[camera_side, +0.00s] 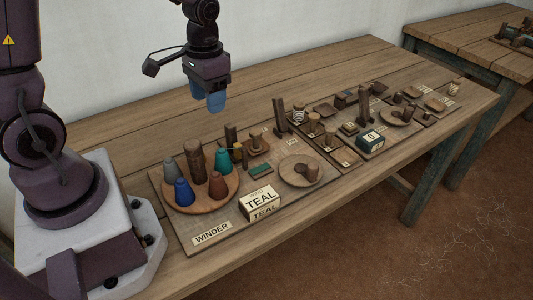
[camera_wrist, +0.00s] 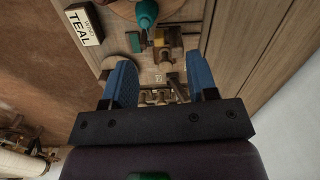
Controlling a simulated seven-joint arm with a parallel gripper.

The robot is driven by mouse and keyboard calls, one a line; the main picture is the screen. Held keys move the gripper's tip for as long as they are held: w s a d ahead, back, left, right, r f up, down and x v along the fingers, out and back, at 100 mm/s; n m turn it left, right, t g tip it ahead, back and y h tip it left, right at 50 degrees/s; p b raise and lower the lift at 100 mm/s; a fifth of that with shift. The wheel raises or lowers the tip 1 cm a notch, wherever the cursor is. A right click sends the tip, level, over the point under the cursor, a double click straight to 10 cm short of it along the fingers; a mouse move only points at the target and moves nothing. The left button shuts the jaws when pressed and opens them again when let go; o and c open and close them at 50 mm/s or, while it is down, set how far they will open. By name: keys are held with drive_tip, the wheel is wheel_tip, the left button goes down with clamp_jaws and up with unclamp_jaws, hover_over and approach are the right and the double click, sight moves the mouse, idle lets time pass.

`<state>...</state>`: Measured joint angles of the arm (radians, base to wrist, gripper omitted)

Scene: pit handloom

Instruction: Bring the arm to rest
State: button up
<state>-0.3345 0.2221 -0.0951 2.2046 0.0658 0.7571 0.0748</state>
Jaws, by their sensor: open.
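My gripper (camera_side: 214,103) hangs above the wooden table (camera_side: 120,128), behind the board of loom parts, fingers pointing down and clear of everything. In the wrist view its two blue fingers (camera_wrist: 163,84) stand wide apart with nothing held between them. Below and between them, small wooden pieces on the board show. A teal cone (camera_side: 222,160) stands on the round wooden plate; a teal cone also shows at the top of the wrist view (camera_wrist: 146,13).
The round plate (camera_side: 196,207) holds several coloured cones. A TEAL sign block (camera_side: 261,203) and a WINDER label (camera_side: 211,234) sit at the board's front. A dark box (camera_side: 370,140) and wooden posts stand further right. The table behind the board is clear.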

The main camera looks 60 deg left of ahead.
drive_tip(key=s+d+r+t, duration=0.3)
drive_tip(key=s+d+r, duration=0.1)
drive_tip(key=r, duration=0.3)
drive_tip(key=s+d+r+m+t, duration=0.1)
drive_tip(key=s+d+r+t, duration=0.2)
drive_tip(key=s+r, duration=0.2)
drive_tip(key=shift+s+d+r, duration=0.35)
drive_tip(key=shift+d+r, duration=0.05)
drive_tip(key=shift+r, duration=1.3)
